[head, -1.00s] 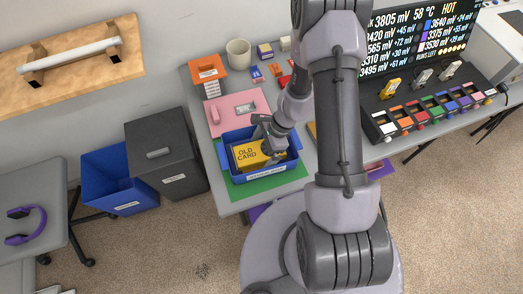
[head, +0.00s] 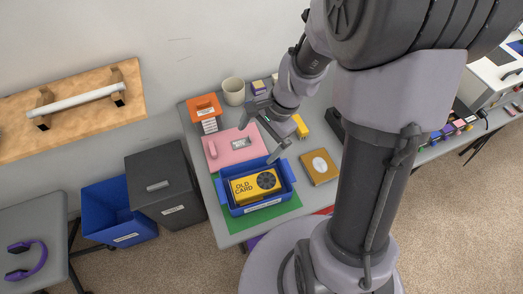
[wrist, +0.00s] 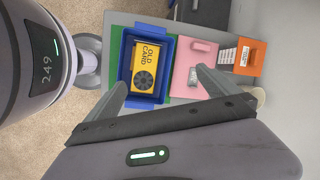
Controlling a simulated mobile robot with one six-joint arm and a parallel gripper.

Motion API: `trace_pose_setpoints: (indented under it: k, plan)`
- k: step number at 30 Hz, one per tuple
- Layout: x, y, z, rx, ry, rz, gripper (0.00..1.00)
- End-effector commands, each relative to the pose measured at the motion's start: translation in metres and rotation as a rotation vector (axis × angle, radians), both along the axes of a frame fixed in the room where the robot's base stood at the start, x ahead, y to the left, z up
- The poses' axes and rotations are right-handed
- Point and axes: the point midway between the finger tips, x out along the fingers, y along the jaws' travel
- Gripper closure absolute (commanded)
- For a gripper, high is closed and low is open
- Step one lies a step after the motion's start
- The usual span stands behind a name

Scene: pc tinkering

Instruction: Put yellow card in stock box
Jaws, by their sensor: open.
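The yellow card (head: 255,186), marked "OLD CARD" and with a round dark fan, lies inside the blue box (head: 283,200) on the table. It also shows in the wrist view (wrist: 147,66), within the blue walls (wrist: 142,99). The box has a front label too small to read, so I cannot tell if it is the stock box. My gripper (head: 263,132) is open and empty, above and behind the box, apart from the card. In the wrist view its fingers (wrist: 158,85) are spread wide.
The blue box stands on a green mat (head: 230,226). Behind it are a pink mat (head: 217,158), an orange holder (head: 203,106) and a cup (head: 233,92). A brown-yellow panel (head: 320,167) lies to the right. A blue bin (head: 118,210) and dark bin (head: 163,183) stand left.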

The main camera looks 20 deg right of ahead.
Motion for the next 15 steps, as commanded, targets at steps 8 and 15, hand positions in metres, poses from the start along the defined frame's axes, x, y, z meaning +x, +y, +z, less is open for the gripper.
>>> trace_pose_setpoints:
  k: [8,15]
  plan:
    - [-0.096,0.054,0.164,-0.284,-0.427,0.564,0.0]
    - [-0.135,0.056,0.186,-0.398,-0.544,0.707,0.0]
